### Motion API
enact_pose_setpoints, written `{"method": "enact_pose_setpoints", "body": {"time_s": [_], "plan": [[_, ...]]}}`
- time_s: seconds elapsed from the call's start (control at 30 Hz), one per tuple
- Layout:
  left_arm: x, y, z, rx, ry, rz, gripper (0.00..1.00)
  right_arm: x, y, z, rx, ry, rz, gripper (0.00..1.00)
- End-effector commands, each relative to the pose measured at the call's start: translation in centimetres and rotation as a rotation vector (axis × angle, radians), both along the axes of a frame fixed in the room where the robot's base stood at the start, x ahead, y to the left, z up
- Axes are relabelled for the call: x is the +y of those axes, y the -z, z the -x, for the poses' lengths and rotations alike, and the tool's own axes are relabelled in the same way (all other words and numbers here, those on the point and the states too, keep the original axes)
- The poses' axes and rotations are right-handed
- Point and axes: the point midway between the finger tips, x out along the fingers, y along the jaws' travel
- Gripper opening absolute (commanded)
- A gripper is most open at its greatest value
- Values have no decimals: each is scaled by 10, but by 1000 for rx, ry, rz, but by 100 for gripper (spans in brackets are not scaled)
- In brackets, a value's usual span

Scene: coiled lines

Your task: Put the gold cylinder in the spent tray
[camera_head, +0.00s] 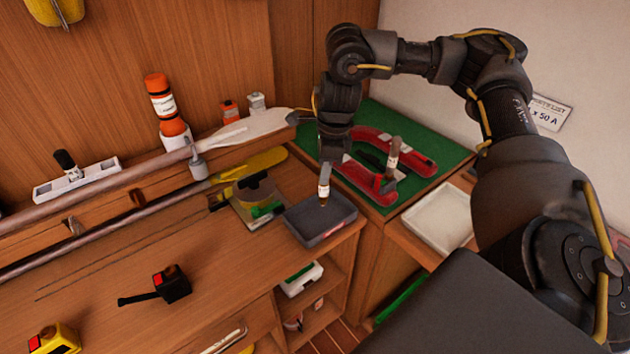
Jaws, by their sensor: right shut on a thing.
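My right gripper (324,180) points down and is shut on a small cylinder with a pale band and a brownish-gold lower end, seemingly the gold cylinder (323,192). The cylinder is upright, over a shallow dark grey tray (309,239) at the bench's right end. Its lower end shows against the tray's inside; whether it touches the floor I cannot tell. No label is readable on the dark tray. A white tray (440,218) stands to the right, with a bare inside. My left gripper is not in view.
A red curved rack (411,147) on a green mat (452,160) holds an upright brown cylinder (393,153) with a white band. A scale-like device (257,203) stands just left of the dark tray. A black tool (160,286) lies on the open bench at left.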

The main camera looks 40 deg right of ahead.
Motion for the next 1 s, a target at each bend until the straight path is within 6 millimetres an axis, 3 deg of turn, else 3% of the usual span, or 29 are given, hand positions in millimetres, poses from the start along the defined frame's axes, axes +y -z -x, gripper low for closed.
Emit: {"method": "enact_pose_setpoints", "body": {"time_s": [0.1,0.37,0.63,0.8,1.0], "plan": [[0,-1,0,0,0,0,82,-8,22,-24,6,3,-1,0],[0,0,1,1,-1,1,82,-17,56,-53,2,2,-1,0],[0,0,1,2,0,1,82,-19,63,-60,0,-1,0,0],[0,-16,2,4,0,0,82,-20,82,-61,5,-1,1,0],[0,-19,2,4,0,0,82,-20,97,-62,0,-2,0,0]]}}
